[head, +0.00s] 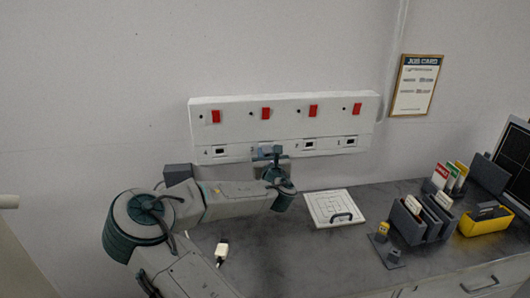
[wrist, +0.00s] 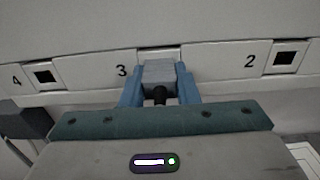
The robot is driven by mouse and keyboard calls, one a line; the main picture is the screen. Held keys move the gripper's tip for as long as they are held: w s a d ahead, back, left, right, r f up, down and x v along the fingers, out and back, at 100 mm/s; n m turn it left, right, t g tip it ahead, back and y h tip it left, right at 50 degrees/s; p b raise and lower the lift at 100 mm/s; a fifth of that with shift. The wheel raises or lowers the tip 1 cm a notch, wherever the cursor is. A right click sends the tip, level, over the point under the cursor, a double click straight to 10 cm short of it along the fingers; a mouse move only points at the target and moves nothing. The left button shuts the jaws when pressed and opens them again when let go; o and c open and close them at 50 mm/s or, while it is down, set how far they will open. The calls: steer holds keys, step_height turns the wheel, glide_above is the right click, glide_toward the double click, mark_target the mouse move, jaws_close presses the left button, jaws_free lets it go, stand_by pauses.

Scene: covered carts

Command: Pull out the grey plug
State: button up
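The grey plug (wrist: 160,73) sits at the socket marked 3 on the white wall panel (head: 240,128), with a dark cord end facing me. My gripper (wrist: 160,80) has one blue finger on each side of the plug, and both appear to press against it. In the head view my gripper (head: 268,152) reaches the panel's lower edge and mostly hides the plug. Sockets 4 (wrist: 45,76) and 2 (wrist: 285,57) show dark, empty openings. Socket 3's opening is hidden behind the plug.
Red switches (head: 265,113) line the panel above the sockets. On the dark worktop (head: 310,255) lie a white adapter (head: 222,250) and a white square lid with a handle (head: 333,207). Grey card holders (head: 408,222), a yellow bin (head: 484,222) and a dark screen stand at the right.

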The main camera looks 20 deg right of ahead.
steer(key=shift+s, duration=0.1)
jaws_close()
steer(key=shift+v, duration=2.95)
steer(key=shift+a, duration=0.1)
